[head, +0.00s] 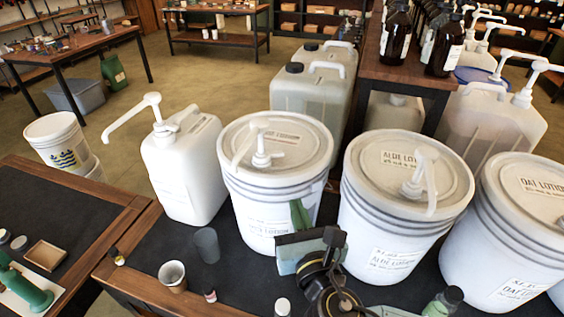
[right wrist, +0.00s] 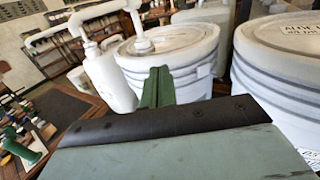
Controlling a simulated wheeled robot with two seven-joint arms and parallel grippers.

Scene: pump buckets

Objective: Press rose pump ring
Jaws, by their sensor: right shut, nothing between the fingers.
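Three white buckets with lid pumps stand in a row on the dark bench mat. The left bucket (head: 270,190) has lid lettering I cannot read clearly, and its white pump (head: 262,158) stands on the lid. The middle bucket (head: 390,235) reads ALOE LOTION and the right bucket (head: 525,245) reads OAT LOTION. No label legibly says rose. My right gripper (head: 297,208), with green fingers, is shut and empty in front of the left bucket's right side, below lid height. In the right wrist view the fingers (right wrist: 156,84) show before that bucket and its pump (right wrist: 138,38).
A white jug with a pump (head: 185,170) stands left of the buckets. Large jugs (head: 315,90) and brown bottles (head: 395,40) stand behind.

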